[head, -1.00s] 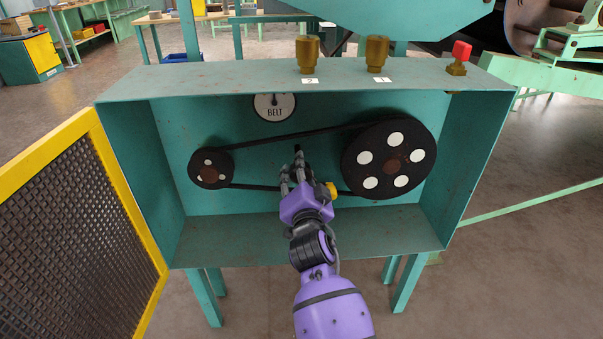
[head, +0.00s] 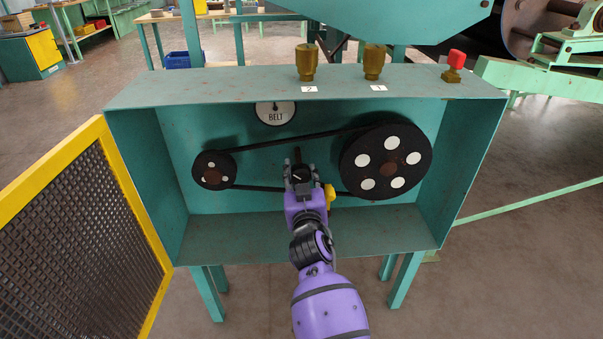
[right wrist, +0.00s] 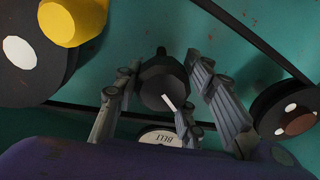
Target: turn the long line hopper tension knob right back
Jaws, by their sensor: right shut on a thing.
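The black tension knob (head: 298,170) with a white pointer line sits on the back wall of the teal box, between the two pulleys. My right gripper (head: 301,178) reaches in from below and is shut on this knob. In the right wrist view the knob (right wrist: 160,82) lies between my fingers (right wrist: 165,95), with the white line showing on its face. The fingers hide parts of its sides. The round white BELT gauge (head: 275,115) is above and left of the knob. Its upper part is cut off by the box's top edge. My left gripper is not in view.
A black belt (head: 283,142) runs between the small pulley (head: 213,170) on the left and the large pulley (head: 412,160) on the right. A yellow knob (head: 330,196) is close beside my gripper. Brass knobs and a red-topped button (head: 456,59) stand on the box top.

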